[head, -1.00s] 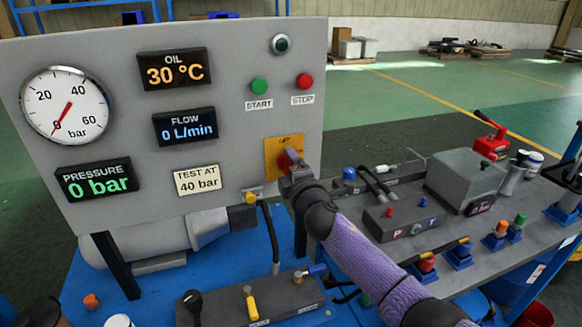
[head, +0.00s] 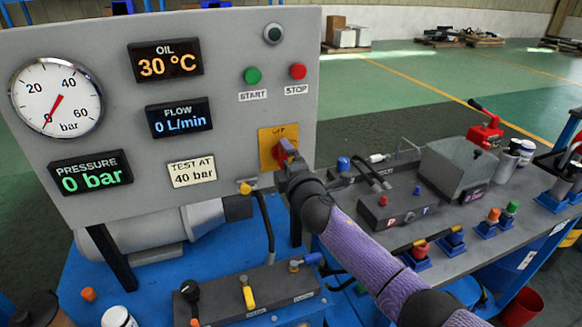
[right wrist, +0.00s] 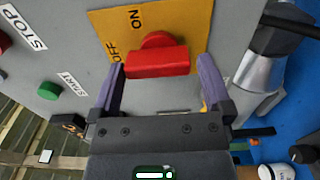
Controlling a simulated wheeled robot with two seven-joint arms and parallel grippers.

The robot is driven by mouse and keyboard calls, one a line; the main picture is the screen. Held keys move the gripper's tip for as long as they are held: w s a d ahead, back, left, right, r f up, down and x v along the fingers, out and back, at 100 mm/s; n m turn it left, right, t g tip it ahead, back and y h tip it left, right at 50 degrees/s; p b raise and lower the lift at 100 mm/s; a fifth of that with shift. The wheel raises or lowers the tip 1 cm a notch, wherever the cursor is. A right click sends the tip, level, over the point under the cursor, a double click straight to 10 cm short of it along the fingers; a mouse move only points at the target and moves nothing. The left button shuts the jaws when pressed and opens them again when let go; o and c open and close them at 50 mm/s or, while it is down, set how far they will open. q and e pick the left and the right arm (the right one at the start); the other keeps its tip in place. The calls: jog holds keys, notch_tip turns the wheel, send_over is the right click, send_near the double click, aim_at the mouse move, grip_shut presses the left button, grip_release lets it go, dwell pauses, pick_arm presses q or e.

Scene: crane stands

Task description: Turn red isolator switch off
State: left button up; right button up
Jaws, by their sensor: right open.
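The red isolator switch (head: 284,150) sits on a yellow plate (head: 265,150) at the lower right of the grey panel. In the right wrist view its red bar handle (right wrist: 158,62) lies horizontally, its left end toward the OFF lettering; ON is printed above. My right gripper (head: 290,170) is just below and in front of the switch. In the right wrist view the gripper (right wrist: 163,82) is open, with one finger on each side of the bar. A small gap shows at the right finger; contact at the left is unclear. My left gripper is out of view.
Green START (head: 252,75) and red STOP (head: 298,71) buttons are above the switch. A yellow-handled lever (head: 247,188) is close below left. A bench with a grey box (head: 459,165) and several fittings stands at the right. The pressure display reads 0 bar.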

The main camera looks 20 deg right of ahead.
jog(key=s+p, duration=0.2)
jog(key=s, duration=0.7)
jog(key=shift+d, duration=0.15)
jog(key=shift+s, duration=0.1)
jog(key=s+d+f+m+g, duration=0.1)
jog(key=s+f+m+g, duration=0.3)
jog(key=f, duration=0.6)
jog(key=s+d+f+m+g+h, duration=0.1)
jog(key=s+f+g, duration=0.1)
jog(key=s+f, duration=0.55)
jog(key=s+d+f+m+g, duration=0.1)
jog(key=s+f+m+g, duration=0.2)
jog(key=f, duration=0.9)
jog(key=s+f+m+g, duration=0.2)
jog(key=s+f, duration=0.2)
jog(key=s, duration=0.7)
jog(key=s+a+f+m+g, duration=0.1)
jog(key=s+f+m+g, duration=0.2)
jog(key=s, duration=0.7)
jog(key=s+a+f+m+g, duration=0.1)
jog(key=s+f+m+g, duration=0.2)
jog(key=s+f, duration=0.3)
jog(key=s, duration=0.5)
jog(key=shift+s, duration=0.3)
jog(key=shift+a, duration=0.1)
